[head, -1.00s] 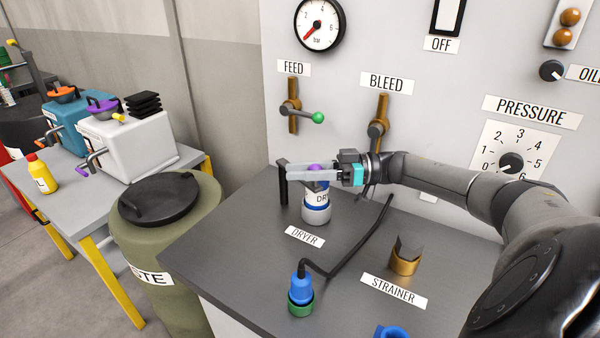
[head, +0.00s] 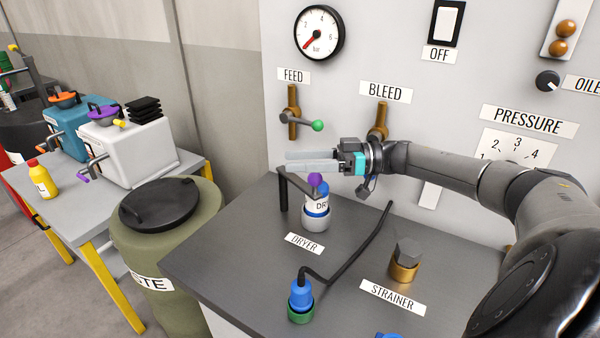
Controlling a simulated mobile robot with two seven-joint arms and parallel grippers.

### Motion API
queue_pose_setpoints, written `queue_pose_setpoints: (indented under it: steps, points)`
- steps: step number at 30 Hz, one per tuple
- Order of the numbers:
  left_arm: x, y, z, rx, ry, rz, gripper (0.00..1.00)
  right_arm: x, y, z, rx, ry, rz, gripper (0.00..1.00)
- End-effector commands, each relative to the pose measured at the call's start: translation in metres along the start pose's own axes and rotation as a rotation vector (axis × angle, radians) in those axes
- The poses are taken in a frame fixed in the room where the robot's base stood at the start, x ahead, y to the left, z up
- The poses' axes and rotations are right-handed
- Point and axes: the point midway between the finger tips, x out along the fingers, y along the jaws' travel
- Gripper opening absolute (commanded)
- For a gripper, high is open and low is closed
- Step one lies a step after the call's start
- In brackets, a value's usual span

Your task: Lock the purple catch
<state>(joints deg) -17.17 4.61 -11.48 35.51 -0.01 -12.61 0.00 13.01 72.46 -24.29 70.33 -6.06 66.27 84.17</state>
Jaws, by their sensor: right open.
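The purple catch is a dark bar on a black post (head: 283,192) with a purple ball knob (head: 315,180) at its end. The bar reaches from the post top across the upper part of the white and blue dryer canister (head: 317,200), which sits in a grey socket and looks slightly tilted. My right gripper (head: 292,161) comes in from the right, open and empty. Its fingers point left, just above the bar and knob and seemingly clear of them. Whether the catch is fully seated cannot be told. My left gripper is not in view.
The panel behind carries the feed valve (head: 302,118) with a green knob and the bleed valve (head: 380,120). On the bench are a blue plug with a black cable (head: 345,255) and the strainer (head: 405,262). An olive waste drum (head: 165,235) stands left.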

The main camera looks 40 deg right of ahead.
Motion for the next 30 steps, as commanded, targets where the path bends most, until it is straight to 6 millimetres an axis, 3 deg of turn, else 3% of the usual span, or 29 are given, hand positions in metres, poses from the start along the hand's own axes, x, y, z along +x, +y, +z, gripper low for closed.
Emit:
queue_pose_setpoints:
  steps: [3,15,21,30]
  points:
    - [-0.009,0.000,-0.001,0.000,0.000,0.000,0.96,0.000,-0.007,-0.034,-0.004,-0.003,-0.001,0.69]
    - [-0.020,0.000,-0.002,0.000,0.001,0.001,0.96,0.000,-0.025,-0.124,-0.002,-0.002,-0.002,0.69]
    - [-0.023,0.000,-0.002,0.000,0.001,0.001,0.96,0.000,-0.029,-0.147,-0.001,0.000,-0.001,0.69]
    - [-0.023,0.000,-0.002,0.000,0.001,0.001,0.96,0.000,-0.030,-0.152,0.001,-0.001,-0.001,0.69]
